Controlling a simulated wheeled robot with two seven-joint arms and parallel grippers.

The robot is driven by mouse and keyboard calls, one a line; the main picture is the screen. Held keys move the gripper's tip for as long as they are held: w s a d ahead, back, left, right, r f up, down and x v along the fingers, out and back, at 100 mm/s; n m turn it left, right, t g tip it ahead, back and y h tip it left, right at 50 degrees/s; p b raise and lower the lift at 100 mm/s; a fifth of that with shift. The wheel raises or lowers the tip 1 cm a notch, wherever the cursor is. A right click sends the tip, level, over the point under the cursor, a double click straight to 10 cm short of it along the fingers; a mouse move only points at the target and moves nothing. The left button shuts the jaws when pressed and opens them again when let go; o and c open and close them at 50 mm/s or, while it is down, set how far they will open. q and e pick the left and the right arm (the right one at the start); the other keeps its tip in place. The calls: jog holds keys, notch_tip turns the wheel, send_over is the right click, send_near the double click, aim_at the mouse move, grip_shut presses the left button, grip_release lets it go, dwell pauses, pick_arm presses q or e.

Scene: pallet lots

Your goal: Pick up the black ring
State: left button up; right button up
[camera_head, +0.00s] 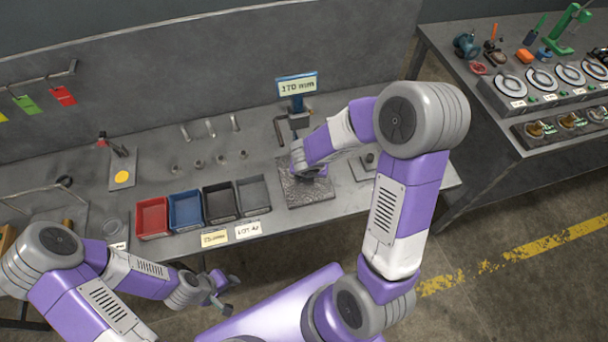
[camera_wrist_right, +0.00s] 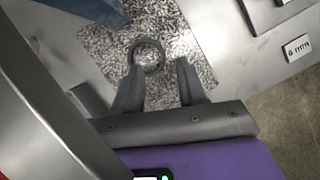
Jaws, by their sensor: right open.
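A dark ring (camera_wrist_right: 147,55) lies on a speckled grey plate (camera_wrist_right: 203,45) in the right wrist view. My right gripper (camera_wrist_right: 158,68) is open over the plate. The ring is just ahead of its fingertips, closer to the left finger, and nothing shows gripped. In the head view, the right gripper (camera_head: 306,172) is over the same plate (camera_head: 310,196), and the arm hides the ring there. Another small black ring (camera_head: 64,181) lies at the far left of the bench. My left gripper (camera_head: 230,295) is open and empty in front of the bench.
A post with a "170 mm" sign (camera_head: 297,86) stands behind the plate. Red (camera_head: 152,217), blue (camera_head: 186,210), and dark bins sit left of it. A second table (camera_head: 480,110) with dials and tools is at the right.

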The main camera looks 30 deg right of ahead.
jog(key=b+x, duration=0.1)
jog(key=x, duration=0.2)
jog(key=shift+s+f, duration=0.15)
jog(key=shift+s, duration=0.05)
jog(key=shift+w+d+f, duration=0.1)
jog(key=shift+w+f, duration=0.15)
jog(key=shift+f, duration=0.1)
grip_shut()
jog(key=shift+r, duration=0.1)
